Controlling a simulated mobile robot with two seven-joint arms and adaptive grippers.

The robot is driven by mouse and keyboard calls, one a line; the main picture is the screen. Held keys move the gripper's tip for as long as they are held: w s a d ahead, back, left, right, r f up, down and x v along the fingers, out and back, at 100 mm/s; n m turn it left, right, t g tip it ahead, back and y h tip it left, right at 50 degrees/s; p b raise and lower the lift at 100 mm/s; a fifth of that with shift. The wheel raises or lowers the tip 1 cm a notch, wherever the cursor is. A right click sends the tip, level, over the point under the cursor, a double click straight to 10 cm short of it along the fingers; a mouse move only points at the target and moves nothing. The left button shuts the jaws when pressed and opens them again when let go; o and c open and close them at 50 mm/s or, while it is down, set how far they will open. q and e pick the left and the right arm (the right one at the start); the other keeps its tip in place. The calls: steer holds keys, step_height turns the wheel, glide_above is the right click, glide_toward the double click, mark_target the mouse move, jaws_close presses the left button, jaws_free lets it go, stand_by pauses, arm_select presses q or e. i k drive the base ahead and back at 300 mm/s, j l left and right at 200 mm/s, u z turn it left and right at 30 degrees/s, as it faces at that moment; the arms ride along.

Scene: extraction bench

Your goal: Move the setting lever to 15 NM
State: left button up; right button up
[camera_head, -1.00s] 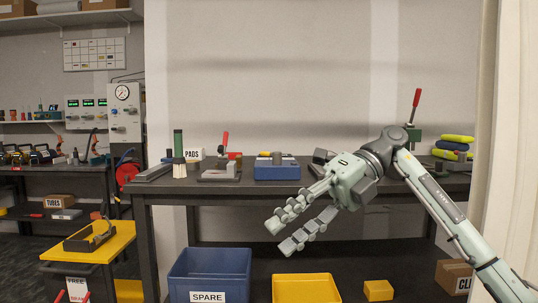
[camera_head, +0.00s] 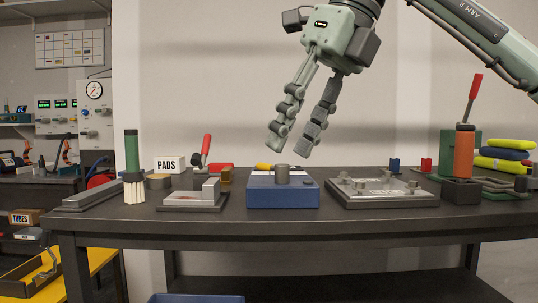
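A blue box-shaped device (camera_head: 283,194) stands on the middle of the bench. A grey round post (camera_head: 282,173) rises from its top, and a small yellow lever-like part (camera_head: 263,166) shows beside the post, to its left. I take this yellow part as the setting lever; its scale marks are too small to read. My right gripper (camera_head: 289,148) hangs above the blue device with its fingers pointing down. Its two fingers are apart with nothing between them. It appears clear of the lever. My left gripper is not in view.
On the dark bench (camera_head: 300,222), a grey fixture with a red-handled clamp (camera_head: 206,147) stands left of the device. A flat grey plate with pegs (camera_head: 382,192) lies to the right. An orange cylinder (camera_head: 464,152) stands farther right. A green-handled brush (camera_head: 132,160) stands left.

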mark_target(281, 170)
steer(key=i, duration=0.9)
